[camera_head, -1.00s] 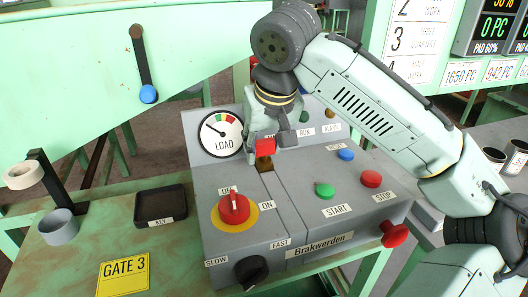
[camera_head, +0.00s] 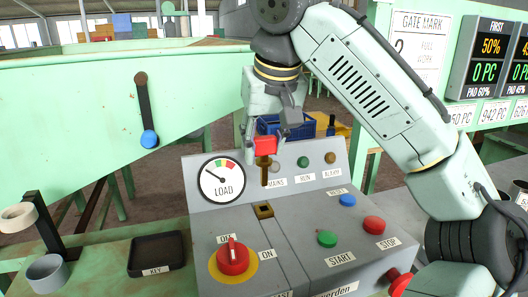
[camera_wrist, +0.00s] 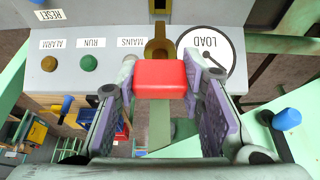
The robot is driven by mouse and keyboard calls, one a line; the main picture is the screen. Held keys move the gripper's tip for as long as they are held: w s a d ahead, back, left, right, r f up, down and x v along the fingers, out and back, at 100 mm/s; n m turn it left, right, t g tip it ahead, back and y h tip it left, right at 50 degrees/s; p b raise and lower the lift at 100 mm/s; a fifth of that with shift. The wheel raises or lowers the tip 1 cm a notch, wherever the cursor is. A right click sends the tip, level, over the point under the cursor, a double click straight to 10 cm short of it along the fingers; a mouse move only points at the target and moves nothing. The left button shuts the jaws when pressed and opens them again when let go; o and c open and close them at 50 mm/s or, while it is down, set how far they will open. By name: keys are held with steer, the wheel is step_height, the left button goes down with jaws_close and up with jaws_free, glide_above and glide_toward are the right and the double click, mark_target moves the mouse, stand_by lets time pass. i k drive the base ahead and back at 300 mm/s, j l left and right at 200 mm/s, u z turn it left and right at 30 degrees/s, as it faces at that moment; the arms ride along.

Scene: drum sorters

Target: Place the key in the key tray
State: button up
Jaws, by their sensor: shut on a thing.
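The key has a red block head and a brass shaft (camera_head: 263,171). My gripper (camera_head: 264,143) is shut on the red head, with the shaft hanging down. The key is in the air above the brass keyhole (camera_head: 263,210) of the grey console, apart from it. In the wrist view the red head (camera_wrist: 160,79) sits between both finger pads, with the brass shaft (camera_wrist: 158,50) beyond it. The key tray (camera_head: 157,251), black, shallow and labelled KEY, lies empty on the green bench, left of the console and lower than my gripper.
The console carries a load gauge (camera_head: 222,180), a red rotary switch (camera_head: 233,256) and several buttons. Left of the tray stand a grey cup (camera_head: 48,272) and a black post (camera_head: 47,222). A lever with a blue knob (camera_head: 149,139) hangs above the tray.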

mark_target(157, 254)
steer(key=k, duration=1)
